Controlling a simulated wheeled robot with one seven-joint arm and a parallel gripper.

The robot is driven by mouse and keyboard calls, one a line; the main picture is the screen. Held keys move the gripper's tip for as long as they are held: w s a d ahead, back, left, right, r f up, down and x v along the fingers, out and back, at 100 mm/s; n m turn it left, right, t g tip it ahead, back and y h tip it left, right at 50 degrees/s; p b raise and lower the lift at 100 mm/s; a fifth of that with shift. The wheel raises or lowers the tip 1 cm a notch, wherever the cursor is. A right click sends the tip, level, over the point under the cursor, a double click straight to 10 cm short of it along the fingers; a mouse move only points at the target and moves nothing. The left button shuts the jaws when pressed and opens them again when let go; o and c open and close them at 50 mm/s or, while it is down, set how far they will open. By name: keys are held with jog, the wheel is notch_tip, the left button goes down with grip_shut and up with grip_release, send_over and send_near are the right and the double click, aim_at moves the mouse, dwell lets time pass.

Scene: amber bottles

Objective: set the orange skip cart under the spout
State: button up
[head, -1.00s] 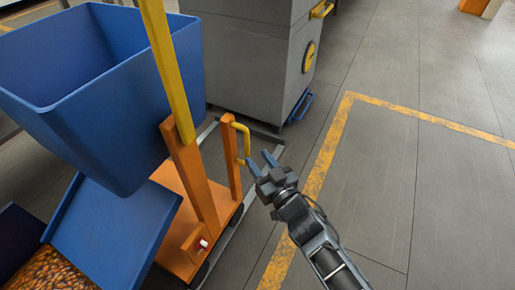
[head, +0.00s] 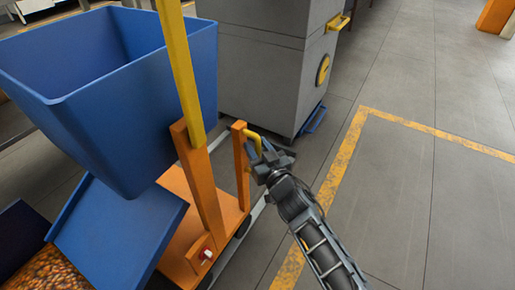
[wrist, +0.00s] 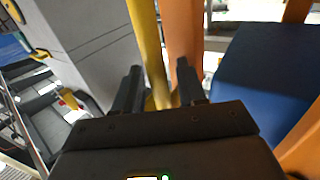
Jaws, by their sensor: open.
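The orange cart (head: 208,195) stands at the left in the head view, with orange posts, a yellow upright and a blue skip (head: 120,110) high on it. A bent yellow handle (head: 252,134) is on its right-hand post. My gripper (head: 262,146) is open at this handle. In the wrist view, the yellow handle bar (wrist: 149,50) runs between my two open fingers (wrist: 158,75), with an orange post (wrist: 184,45) just behind. My fingers hide part of the handle in the head view. I cannot make out which part is the spout.
A grey cabinet (head: 265,70) with yellow fittings stands close behind the cart. A blue tilted panel (head: 125,225) and a heap of amber pieces (head: 45,268) lie at the lower left. The floor to the right, with a yellow line (head: 340,160), is clear.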

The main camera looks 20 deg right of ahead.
grip_shut()
dwell(0.4)
